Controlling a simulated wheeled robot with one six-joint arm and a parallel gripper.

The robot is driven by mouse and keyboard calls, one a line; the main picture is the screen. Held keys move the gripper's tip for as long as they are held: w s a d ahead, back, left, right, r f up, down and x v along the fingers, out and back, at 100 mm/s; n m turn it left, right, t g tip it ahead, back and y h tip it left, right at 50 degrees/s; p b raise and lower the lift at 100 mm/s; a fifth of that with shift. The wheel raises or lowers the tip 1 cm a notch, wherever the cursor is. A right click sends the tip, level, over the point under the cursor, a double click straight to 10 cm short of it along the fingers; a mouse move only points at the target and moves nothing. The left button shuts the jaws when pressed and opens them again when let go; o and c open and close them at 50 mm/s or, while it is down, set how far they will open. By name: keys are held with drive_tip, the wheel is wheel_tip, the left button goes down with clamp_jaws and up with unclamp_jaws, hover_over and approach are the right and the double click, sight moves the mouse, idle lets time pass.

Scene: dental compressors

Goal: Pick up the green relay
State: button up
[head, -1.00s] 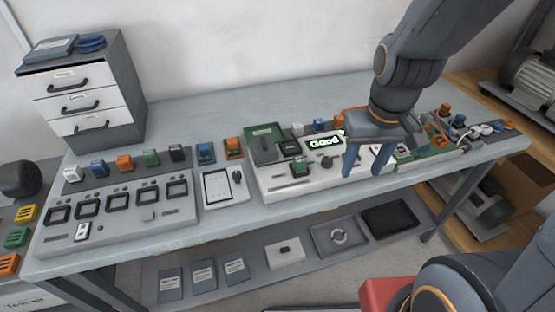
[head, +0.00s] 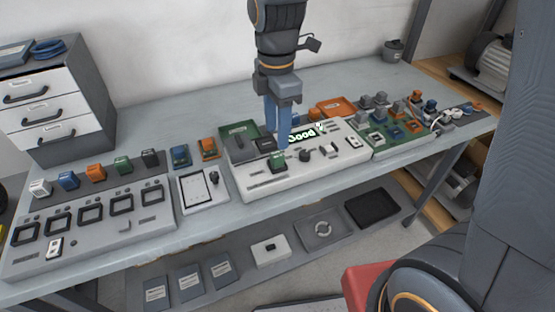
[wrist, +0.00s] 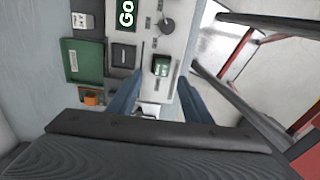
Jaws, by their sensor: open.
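A green relay (head: 278,163) sits on the white test unit (head: 258,188), in front of its lit "Good" display (head: 302,136). It also shows in the wrist view (wrist: 161,66), between and just beyond my fingertips. My gripper (head: 278,140) is open and empty, pointing down above the test unit. In the head view its blue fingers are just behind or above the relay; the exact height gap is hard to tell. Another green relay (head: 122,167) stands in a row of coloured relays at the left.
A green tray (head: 240,133) and a dark square socket (head: 264,145) lie close to my fingers. A round knob (head: 304,156) stands right of the relay. An orange tray (head: 338,105) and a crowded green board (head: 400,131) lie further right.

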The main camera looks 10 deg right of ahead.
sight(277, 154)
drive_tip(key=shift+s+f+p, duration=0.15)
drive_tip(key=shift+f+p, duration=0.35)
drive_tip(key=shift+f, duration=1.1)
drive_tip(key=shift+s+f+p, duration=0.1)
drive_tip(key=shift+f+p, duration=0.35)
drive_tip(key=shift+f, duration=1.1)
clamp_jaws()
